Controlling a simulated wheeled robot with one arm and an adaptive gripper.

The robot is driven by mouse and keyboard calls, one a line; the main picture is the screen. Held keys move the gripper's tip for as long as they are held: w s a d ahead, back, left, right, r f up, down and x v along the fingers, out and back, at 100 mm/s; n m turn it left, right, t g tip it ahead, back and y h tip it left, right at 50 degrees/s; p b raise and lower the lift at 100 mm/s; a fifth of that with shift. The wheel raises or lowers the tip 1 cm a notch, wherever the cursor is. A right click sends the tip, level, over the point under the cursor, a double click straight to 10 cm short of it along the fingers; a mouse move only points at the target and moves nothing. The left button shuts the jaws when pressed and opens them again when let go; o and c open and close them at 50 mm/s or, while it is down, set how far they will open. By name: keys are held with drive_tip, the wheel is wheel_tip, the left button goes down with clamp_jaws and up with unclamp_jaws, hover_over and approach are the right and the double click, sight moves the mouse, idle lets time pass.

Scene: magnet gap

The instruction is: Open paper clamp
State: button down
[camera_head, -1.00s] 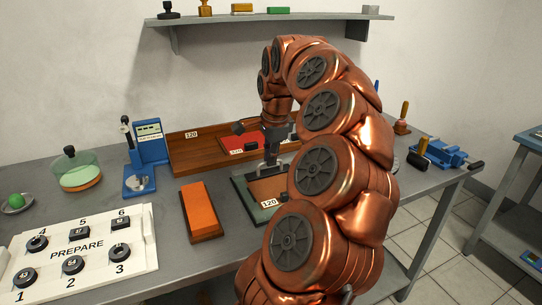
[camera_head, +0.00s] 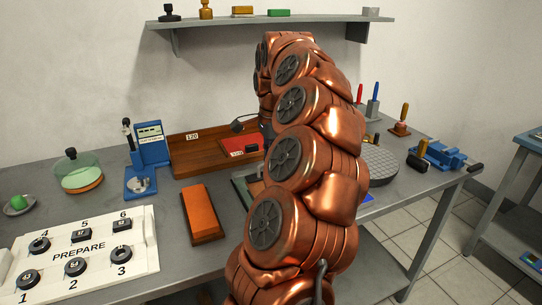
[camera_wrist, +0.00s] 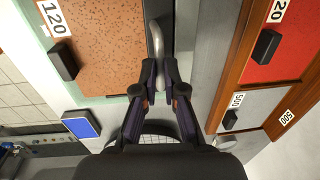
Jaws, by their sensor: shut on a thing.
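The paper clamp shows in the wrist view as a curved silver handle (camera_wrist: 157,45) along a grey bar at the edge of a board with brown 120 sandpaper (camera_wrist: 108,45). My gripper (camera_wrist: 163,75) is shut on this handle, with one dark finger on each side of it. I cannot tell from this view how far the clamp bar is lifted. In the head view my arm hides the gripper, the handle and most of the board; only the board's left edge (camera_head: 240,190) shows.
A wooden tray (camera_head: 185,164) with red and grey sheets stands behind the board. An orange block (camera_head: 202,212) lies left of it. A blue testing stand (camera_head: 150,150) and a white PREPARE panel (camera_head: 80,255) are further left. A round grey plate (camera_head: 380,163) and blue vise (camera_head: 443,155) are right.

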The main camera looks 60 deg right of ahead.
drive_tip(key=shift+w+d+r+g+y+p, duration=0.25)
drive_tip(key=shift+w+g+y+p, duration=0.1)
drive_tip(key=shift+g+p, duration=0.25)
drive_tip(key=c, duration=1.8)
unclamp_jaws()
drive_tip(key=shift+f, duration=0.2)
drive_tip(key=o, duration=0.6)
drive_tip(key=shift+c, duration=0.2)
drive_tip(key=shift+r, duration=0.1)
drive_tip(key=shift+s+d+r, duration=0.1)
drive_tip(key=shift+s+r, duration=0.05)
drive_tip(key=shift+r, duration=3.45)
drive_tip(key=shift+r, duration=0.1)
